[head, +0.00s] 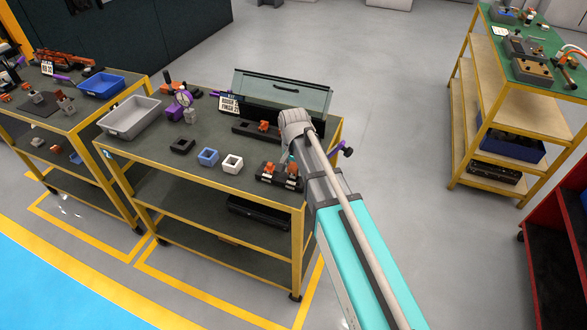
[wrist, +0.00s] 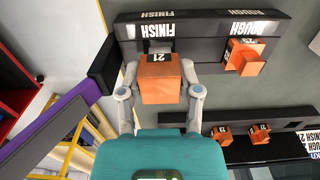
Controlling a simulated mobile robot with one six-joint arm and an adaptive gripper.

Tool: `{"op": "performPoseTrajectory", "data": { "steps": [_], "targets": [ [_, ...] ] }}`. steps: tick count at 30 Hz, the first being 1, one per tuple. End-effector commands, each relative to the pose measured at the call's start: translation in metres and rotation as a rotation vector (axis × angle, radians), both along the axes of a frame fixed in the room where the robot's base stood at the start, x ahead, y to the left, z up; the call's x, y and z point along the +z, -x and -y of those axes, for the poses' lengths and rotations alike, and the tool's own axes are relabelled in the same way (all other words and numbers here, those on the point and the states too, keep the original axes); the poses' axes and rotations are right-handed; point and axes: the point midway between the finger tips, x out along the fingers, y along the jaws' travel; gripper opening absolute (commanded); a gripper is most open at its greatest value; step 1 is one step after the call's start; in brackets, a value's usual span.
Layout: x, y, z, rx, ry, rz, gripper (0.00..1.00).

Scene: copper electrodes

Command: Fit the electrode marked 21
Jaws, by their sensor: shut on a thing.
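My gripper (wrist: 160,88) is shut on the orange electrode marked 21 (wrist: 163,78), one finger on each side. The electrode is over the FINISH end of the dark holder (wrist: 201,30); a grey block shows just behind it. I cannot tell whether it is seated or still above the holder. Another orange electrode (wrist: 243,57) stands at the ROUGH end, its number partly legible. In the head view the holder (head: 272,180) is at the table's front right corner, with the ROUGH-end electrode (head: 267,168) on it. My arm hides part of this corner.
A second dark rail (wrist: 280,149) with two orange electrodes lies parallel, beside the ROUGH/FINISH 21 sign (head: 229,104). Black, blue and white square holders (head: 208,156) sit left. A purple-edged bar (wrist: 58,118) is close to my gripper's left.

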Motion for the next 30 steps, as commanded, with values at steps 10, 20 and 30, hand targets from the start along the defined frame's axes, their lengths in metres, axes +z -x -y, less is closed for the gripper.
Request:
{"op": "performPoseTrajectory", "data": {
  "steps": [10, 20, 30],
  "targets": [
    [-0.006, 0.0, 0.0, 0.0, 0.0, 0.0, 0.0],
    [-0.01, 0.0, 0.0, 0.0, 0.0, 0.0, 0.0],
    [-0.015, 0.0, 0.0, 0.0, 0.0, 0.0, 0.0]
  ]
}}
